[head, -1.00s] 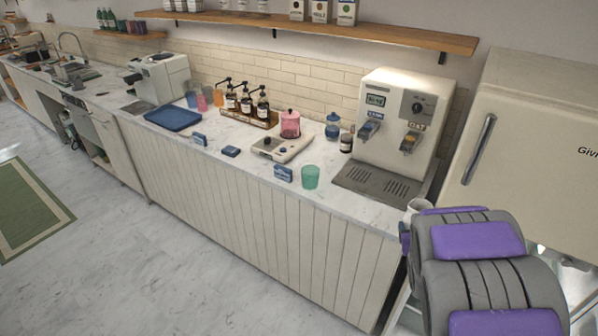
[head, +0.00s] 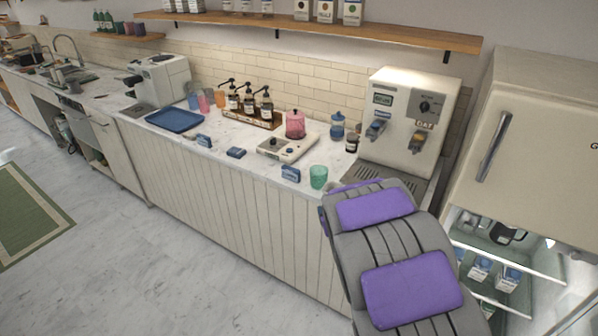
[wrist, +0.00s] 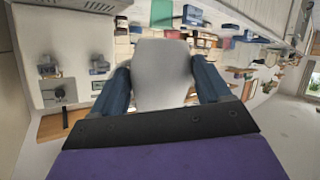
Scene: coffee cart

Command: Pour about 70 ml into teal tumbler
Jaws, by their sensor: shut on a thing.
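The teal tumbler (head: 318,177) stands upright near the front edge of the marble counter, left of the dispenser. I cannot make out what is inside it. It also shows as a teal patch at the top of the wrist view (wrist: 162,12). My gripper (wrist: 162,78) is shut on a pale grey-white vessel (wrist: 161,62), with one dark blue finger on each side of it. The vessel's opening and contents are not visible. In the head view my arm hides nearly all of the gripper and vessel, just right of the tumbler.
A two-tap dispenser (head: 412,122) stands behind my arm. A blue-labelled card (head: 290,173) is left of the tumbler. The floor in front is clear.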

